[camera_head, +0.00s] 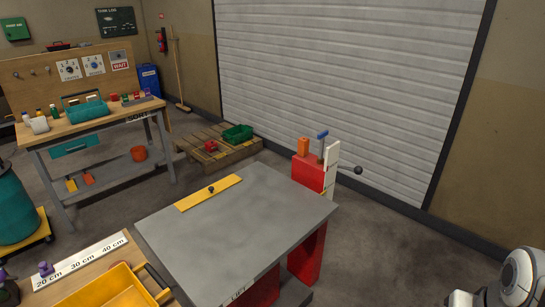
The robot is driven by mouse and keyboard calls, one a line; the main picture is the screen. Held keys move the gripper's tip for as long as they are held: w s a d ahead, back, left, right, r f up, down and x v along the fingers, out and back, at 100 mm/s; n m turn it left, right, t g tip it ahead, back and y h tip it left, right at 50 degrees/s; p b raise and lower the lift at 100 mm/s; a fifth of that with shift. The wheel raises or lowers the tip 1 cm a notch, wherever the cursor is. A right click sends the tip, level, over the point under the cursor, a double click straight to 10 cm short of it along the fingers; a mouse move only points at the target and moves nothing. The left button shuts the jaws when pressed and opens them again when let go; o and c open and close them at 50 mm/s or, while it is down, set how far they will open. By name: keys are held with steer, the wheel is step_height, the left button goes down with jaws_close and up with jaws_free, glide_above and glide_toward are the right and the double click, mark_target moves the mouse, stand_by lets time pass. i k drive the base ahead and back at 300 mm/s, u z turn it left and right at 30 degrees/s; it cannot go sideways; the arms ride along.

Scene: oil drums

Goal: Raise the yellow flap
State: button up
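A flat yellow strip (222,188) with a small dark knob lies along the far left edge of a grey-topped table (250,230). It is the only flap-like yellow thing I see, and it looks level with the top. The table's front edge reads "LIFT". White and dark parts of my arm show at the bottom right corner, apart from the table. My gripper is not in view.
A red stand (309,172) with an orange block and a blue-topped lever rises at the table's right corner. A yellow tray (112,290) sits on a wooden surface at the lower left. A workbench (100,123) and pallet (228,155) stand behind. Floor right of the table is clear.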

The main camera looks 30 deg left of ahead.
mark_target(196, 199)
steer(key=u, duration=0.7)
steer(key=i, duration=1.1)
steer(key=u, duration=0.95)
steer(key=i, duration=0.4)
steer(key=u, duration=0.25)
steer(key=k, duration=0.8)
steer(key=u, duration=0.2)
steer(key=i, duration=0.8)
steer(key=z, duration=0.05)
